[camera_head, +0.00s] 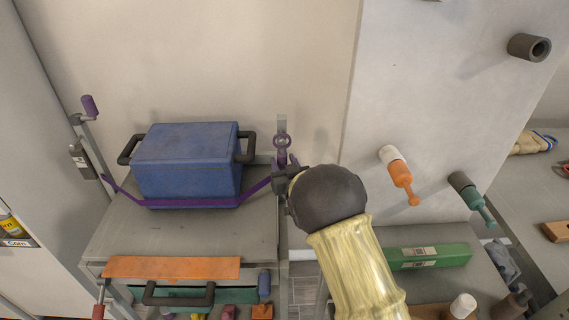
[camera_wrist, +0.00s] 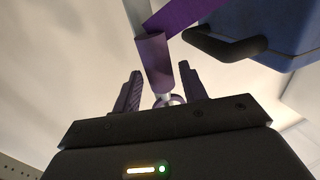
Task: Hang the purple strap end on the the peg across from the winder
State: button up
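The purple strap (camera_head: 185,203) runs from the winder (camera_head: 83,113) at the left, along the front of the blue box, to a grey upright at the right. In the wrist view, the strap (camera_wrist: 190,12) reaches the upright (camera_wrist: 136,12) behind a purple cylinder (camera_wrist: 155,62) with a pale, narrow tip. My gripper (camera_wrist: 160,92) has its fingers apart on either side of this tip and a small ring. I cannot tell whether the ring is around the peg.
The blue box (camera_head: 187,160) with black handles stands on a grey cart top (camera_head: 180,232). It also shows in the wrist view (camera_wrist: 275,30). Orange (camera_head: 402,180) and green (camera_head: 474,200) pegs stick out from the panel at right. A green box (camera_head: 430,257) lies below them.

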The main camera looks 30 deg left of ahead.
jog(key=shift+o, duration=0.6)
